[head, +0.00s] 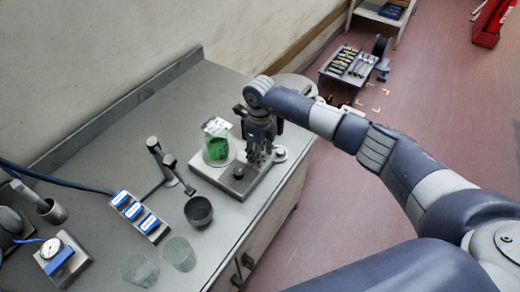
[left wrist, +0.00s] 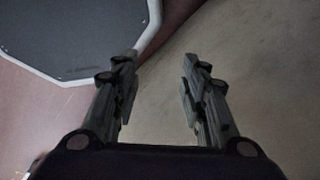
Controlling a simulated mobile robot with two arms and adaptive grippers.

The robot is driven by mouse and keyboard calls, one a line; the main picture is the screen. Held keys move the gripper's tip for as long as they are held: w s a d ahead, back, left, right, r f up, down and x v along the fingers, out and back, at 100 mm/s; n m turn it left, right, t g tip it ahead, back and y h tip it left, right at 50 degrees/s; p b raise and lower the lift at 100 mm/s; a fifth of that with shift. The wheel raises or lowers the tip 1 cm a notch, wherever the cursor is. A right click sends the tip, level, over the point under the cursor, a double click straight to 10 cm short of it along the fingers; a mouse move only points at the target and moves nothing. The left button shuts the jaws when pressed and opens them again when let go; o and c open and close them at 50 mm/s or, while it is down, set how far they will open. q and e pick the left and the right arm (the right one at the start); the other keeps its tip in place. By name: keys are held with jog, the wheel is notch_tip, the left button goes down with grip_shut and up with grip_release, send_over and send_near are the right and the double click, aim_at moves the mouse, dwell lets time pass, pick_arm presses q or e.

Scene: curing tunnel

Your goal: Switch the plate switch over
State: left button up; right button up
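A flat grey plate unit (head: 212,178) sits near the front edge of the bench. A glass beaker with green contents (head: 217,149) stands on its left part, with a small pale label at its rim. A dark round knob (head: 238,173) is on the near part of the unit. I cannot make out which part is the plate switch. My right gripper (head: 260,156) points down over the unit's right part, beside the beaker; its fingers hide what is under them, and their gap is unclear. My left gripper (left wrist: 160,60) is open and empty in the left wrist view.
A stand with a clamp arm (head: 166,170), a dark bowl (head: 198,210), a blue-labelled block (head: 138,214) and two clear cups (head: 179,253) stand to the left. A gauge unit (head: 60,256) is at the lower left. A low tool table (head: 347,66) stands beyond the bench.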

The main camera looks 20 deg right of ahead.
jog(key=shift+s+f, duration=0.1)
jog(key=shift+f, duration=0.05)
jog(key=c, duration=0.6)
grip_shut()
jog(key=shift+f+b, duration=0.1)
jog(key=shift+b, duration=0.2)
jog(key=g+b, duration=0.1)
jog(key=b, duration=0.1)
jog(key=h+b, duration=0.1)
jog(key=b, duration=0.1)
jog(key=shift+w+a+f+g, duration=0.1)
jog(key=shift+w+a+g, duration=0.15)
jog(key=shift+w+g, duration=0.15)
jog(key=shift+r+g+h+b, duration=0.3)
jog(key=shift+h+b, duration=0.1)
jog(key=shift+b, duration=0.45)
pick_arm(q)
notch_tip(320, 180, down, 6)
jog(key=shift+s, duration=0.15)
jog(key=shift+s+a, duration=0.1)
jog(key=shift+s, duration=0.15)
